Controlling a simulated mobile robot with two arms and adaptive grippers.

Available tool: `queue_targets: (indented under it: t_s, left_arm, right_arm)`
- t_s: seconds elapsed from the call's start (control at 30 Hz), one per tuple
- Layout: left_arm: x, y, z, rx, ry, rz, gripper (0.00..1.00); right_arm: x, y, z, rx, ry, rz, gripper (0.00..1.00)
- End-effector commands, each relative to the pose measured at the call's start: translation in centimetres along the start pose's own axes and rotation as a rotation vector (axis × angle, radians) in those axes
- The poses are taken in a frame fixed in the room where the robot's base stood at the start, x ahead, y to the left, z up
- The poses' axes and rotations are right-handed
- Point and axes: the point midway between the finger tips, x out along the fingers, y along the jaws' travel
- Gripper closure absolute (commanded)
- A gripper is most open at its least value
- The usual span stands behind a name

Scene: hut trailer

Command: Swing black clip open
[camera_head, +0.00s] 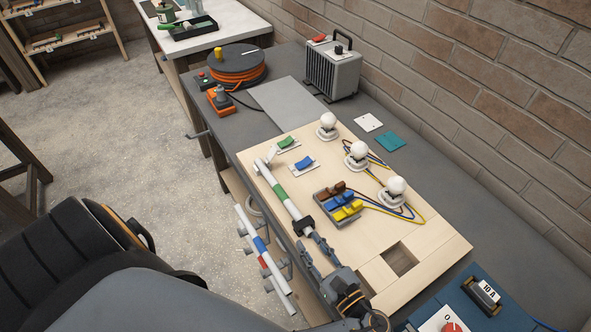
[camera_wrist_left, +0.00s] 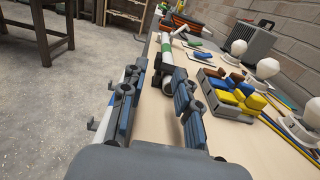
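A black clip (camera_head: 304,226) sits around the lower end of a white tube (camera_head: 293,208) with a green band, which lies along the left side of the wooden board (camera_head: 440,240). My left gripper (camera_head: 309,242) is just in front of the clip, over the board's left part. In the left wrist view my left gripper (camera_wrist_left: 160,74) is open, with its two fingers apart and nothing held between them. The clip (camera_wrist_left: 164,64) shows small and dark beyond the fingertips, partly hidden. Whether the clip is closed cannot be told. My right gripper is not in view.
A grey tray (camera_head: 337,214) of coloured connectors and white bulbs (camera_head: 358,154) with wires stand right of the tube. Green (camera_head: 286,142) and blue (camera_head: 305,163) switches lie near its far end. A second banded tube (camera_head: 263,258) runs along the bench's left side. The board has a square hole.

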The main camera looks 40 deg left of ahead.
Motion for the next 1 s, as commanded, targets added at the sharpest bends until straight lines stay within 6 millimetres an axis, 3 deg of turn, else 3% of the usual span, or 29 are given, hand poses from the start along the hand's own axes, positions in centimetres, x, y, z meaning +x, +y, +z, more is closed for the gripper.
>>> queue_targets:
  t_s: [0.1,0.3,0.5,0.77,0.8,0.93,1.0]
  left_arm:
    - [2.8,0.0,0.5,0.000,-0.004,0.002,0.69]
    - [6.0,0.0,0.3,0.000,0.000,0.001,0.69]
    - [7.4,0.0,0.1,0.000,0.002,0.000,0.69]
    - [7.5,0.0,0.0,0.000,0.002,0.000,0.69]
    - [7.5,0.0,0.0,0.000,0.003,0.000,0.71]
    - [7.5,0.0,0.0,0.000,0.002,0.000,0.97]
    - [7.5,0.0,0.0,-0.001,0.002,0.000,1.00]
  right_arm:
    - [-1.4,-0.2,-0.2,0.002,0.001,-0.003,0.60]
    - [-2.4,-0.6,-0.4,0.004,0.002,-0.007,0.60]
    - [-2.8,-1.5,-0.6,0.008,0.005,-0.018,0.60]
    - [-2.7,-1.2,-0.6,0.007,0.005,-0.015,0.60]
    - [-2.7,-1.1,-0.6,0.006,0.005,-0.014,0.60]
    - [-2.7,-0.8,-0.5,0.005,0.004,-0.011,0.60]
    - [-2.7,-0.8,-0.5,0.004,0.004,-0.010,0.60]
